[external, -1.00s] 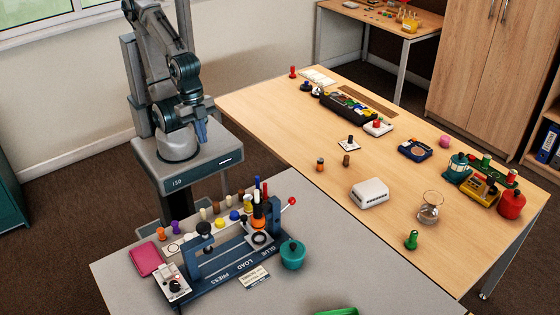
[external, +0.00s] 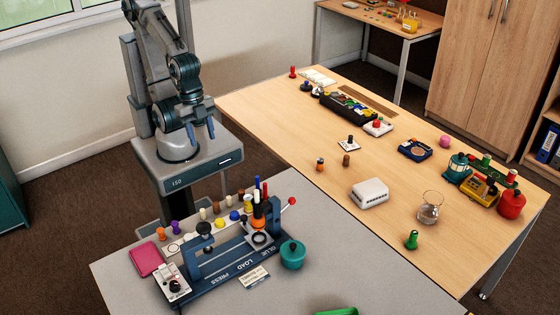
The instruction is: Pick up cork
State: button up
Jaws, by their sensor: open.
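My gripper (external: 202,137) is open and empty, pointing down above my base at the far side of the grey table. A small brown cylinder (external: 346,160) that looks like a cork stands upright on the wooden table, far to the right of my gripper. Similar small tan and brown pegs, such as a brown one (external: 241,195), stand in a row behind the blue press on the grey table, below my gripper in the picture. I cannot tell for sure which of these is the cork.
The blue press (external: 225,262) stands on the grey table, with a pink book (external: 146,259) and a teal pot (external: 292,254) beside it. On the wooden table, an orange-and-dark peg (external: 320,164) and a white box (external: 370,193) are near the brown cylinder. The wooden table's left part is clear.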

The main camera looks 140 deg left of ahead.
jog(key=w+a+n+y, duration=0.1)
jog(key=w+a+n, duration=0.5)
jog(key=w+a, duration=1)
jog(key=n+g, duration=0.2)
jog(key=n, duration=0.6)
send_over(347, 156)
jog(key=f, duration=2)
jog(key=shift+d, duration=0.35)
jog(key=shift+a+f+p, duration=0.15)
jog(key=shift+f+p, duration=0.1)
jog(key=shift+f, duration=1.35)
jog(key=shift+a+f+p, duration=0.1)
jog(key=shift+f+p, duration=0.15)
jog(key=shift+f, duration=1.35)
grip_shut()
